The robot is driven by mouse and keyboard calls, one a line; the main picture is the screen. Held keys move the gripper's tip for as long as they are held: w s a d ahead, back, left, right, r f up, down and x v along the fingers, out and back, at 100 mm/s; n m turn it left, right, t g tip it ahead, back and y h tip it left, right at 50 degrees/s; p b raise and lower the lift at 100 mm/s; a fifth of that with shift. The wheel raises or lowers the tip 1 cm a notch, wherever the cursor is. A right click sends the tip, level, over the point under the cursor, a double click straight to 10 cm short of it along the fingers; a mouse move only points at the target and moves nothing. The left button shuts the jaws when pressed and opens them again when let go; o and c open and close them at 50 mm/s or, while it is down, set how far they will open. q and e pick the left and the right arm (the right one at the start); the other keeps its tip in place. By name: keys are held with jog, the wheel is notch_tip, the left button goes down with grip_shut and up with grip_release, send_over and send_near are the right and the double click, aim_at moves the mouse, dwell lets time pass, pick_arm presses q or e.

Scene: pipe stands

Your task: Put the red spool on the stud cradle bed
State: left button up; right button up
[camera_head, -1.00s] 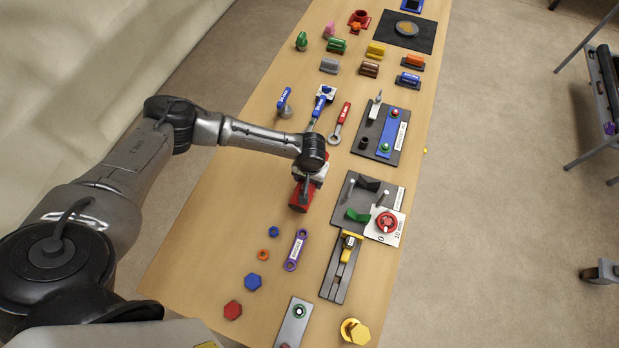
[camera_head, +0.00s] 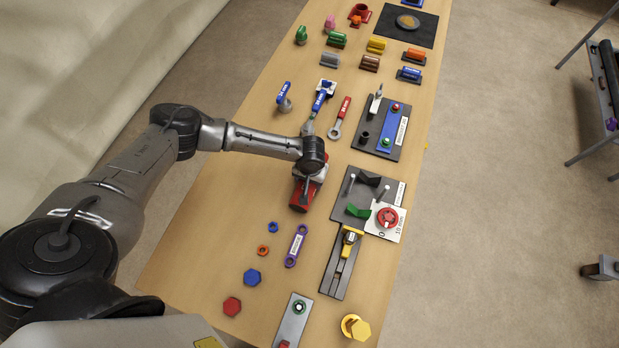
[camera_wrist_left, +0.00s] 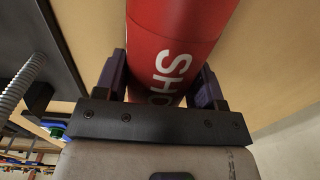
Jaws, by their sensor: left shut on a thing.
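The red spool (camera_head: 304,196) is a red cylinder with white lettering, seen close up in the left wrist view (camera_wrist_left: 178,45). My left gripper (camera_wrist_left: 165,85) is shut on it, one dark finger on each side. In the head view the wrist hides part of the spool, and I cannot tell whether it touches the table. The stud cradle bed (camera_head: 345,205) appears to be the dark plate just right of it, with a black cradle (camera_head: 369,179), a green cradle (camera_head: 357,211) and light upright studs. No spool lies in its cradles. My right gripper is not in view.
A red round knob (camera_head: 387,217) on a white card overlaps the plate's right corner. A yellow slider on a dark rail (camera_head: 342,270) lies in front. A purple wrench (camera_head: 296,246) and loose nuts lie nearer me. A red-handled wrench (camera_head: 340,118) lies behind.

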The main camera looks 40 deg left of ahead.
pick_arm(q)
jog(key=shift+f, duration=0.15)
dwell(0.5)
jog(key=o, duration=0.8)
jog(key=o, duration=0.6)
jog(key=shift+d+r, duration=0.1)
jog(key=shift+r, duration=3.6)
